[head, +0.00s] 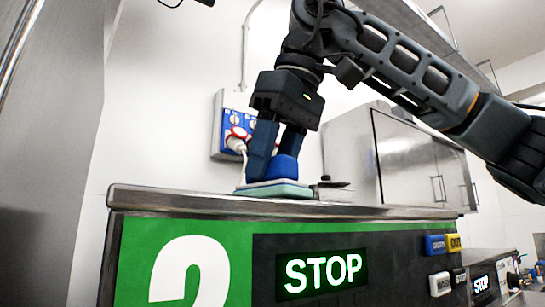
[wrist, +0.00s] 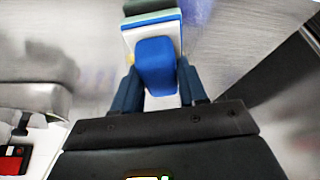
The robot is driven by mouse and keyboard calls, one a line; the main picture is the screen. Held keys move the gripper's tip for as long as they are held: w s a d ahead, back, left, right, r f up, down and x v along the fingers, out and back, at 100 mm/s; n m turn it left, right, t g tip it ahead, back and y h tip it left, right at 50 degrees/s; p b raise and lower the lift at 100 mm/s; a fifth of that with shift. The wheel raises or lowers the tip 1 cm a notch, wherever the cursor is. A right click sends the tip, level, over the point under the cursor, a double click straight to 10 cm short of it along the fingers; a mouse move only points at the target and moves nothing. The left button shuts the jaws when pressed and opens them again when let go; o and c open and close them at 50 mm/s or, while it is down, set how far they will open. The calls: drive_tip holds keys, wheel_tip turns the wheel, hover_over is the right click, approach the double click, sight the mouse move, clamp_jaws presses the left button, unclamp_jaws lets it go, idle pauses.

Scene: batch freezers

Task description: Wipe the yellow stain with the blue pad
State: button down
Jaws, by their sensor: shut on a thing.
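The blue pad (head: 287,168) stands on the flat metal top of the freezer marked 2. It has a blue block above a pale layer and a green layer. My gripper (head: 273,165) points down with its fingers shut on the blue block. In the wrist view the blue pad (wrist: 157,62) sits between the two fingers of my gripper (wrist: 158,72). The pad's underside appears to rest on the top.
The freezer top (head: 160,200) has a raised-looking front edge. A small dark-topped metal fitting (head: 331,189) stands just right of the pad. A blue socket box (head: 228,130) with a plug and cable is on the wall behind. A steel cabinet (head: 405,155) is at the back right.

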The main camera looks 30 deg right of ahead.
drive_tip(key=shift+f, duration=0.4)
drive_tip(key=shift+w+r+p, duration=0.15)
drive_tip(key=shift+w+p, duration=0.25)
drive_tip(key=shift+w, duration=3.35)
drive_tip(key=shift+a, duration=0.8)
drive_tip(key=shift+s+f+b, duration=0.15)
drive_tip(key=shift+s+b, duration=0.05)
drive_tip(key=shift+s, duration=0.8)
drive_tip(key=shift+s+f+b, duration=0.15)
drive_tip(key=shift+s, duration=0.8)
